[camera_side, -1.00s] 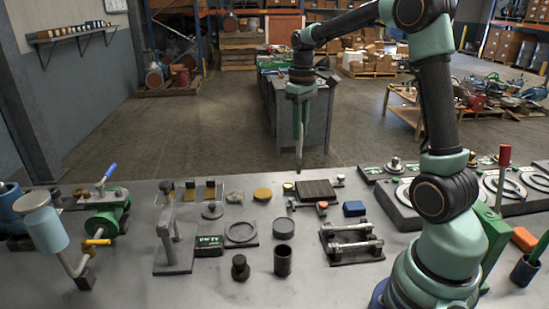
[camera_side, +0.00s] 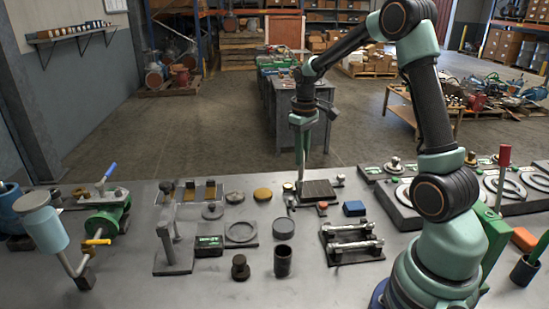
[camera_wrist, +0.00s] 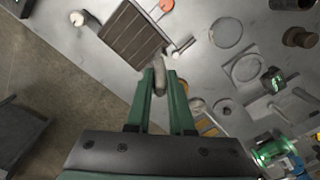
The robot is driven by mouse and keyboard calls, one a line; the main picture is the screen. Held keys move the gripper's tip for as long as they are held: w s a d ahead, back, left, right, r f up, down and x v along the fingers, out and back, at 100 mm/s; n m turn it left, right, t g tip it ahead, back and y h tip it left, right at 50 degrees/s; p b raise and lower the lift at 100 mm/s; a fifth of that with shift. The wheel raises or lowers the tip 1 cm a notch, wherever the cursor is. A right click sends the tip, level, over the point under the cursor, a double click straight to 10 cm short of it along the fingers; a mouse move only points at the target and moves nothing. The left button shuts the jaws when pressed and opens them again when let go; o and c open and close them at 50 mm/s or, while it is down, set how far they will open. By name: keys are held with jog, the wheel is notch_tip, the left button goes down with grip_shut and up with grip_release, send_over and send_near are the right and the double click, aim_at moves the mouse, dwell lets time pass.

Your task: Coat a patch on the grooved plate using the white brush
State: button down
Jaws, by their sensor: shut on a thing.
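The grooved plate (camera_side: 319,190) is a dark brown, ribbed square lying flat near the table's far edge. It also shows at upper left in the wrist view (camera_wrist: 134,36). My gripper (camera_side: 301,165) points down at the plate's far left corner in the side view. In the wrist view, my green fingers (camera_wrist: 160,80) are shut on a pale, slim piece, the white brush (camera_wrist: 159,76). Its end is close to the plate's edge. I cannot tell whether it touches. The brush is mostly hidden by the fingers, and no coated patch can be made out.
A small pale-topped piece (camera_side: 289,186) stands just left of the plate, and an orange-topped one (camera_side: 322,205) in front. A fixture with two bars (camera_side: 352,242) and a dark cup (camera_side: 283,261) stand nearer.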

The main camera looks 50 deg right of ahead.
jog(key=shift+s+d, duration=2.8)
jog(key=shift+d, duration=2.2)
jog(key=shift+w+a, duration=3.55)
jog(key=shift+w, duration=1.15)
notch_tip(320, 180, up, 8)
jog(key=shift+s, duration=0.1)
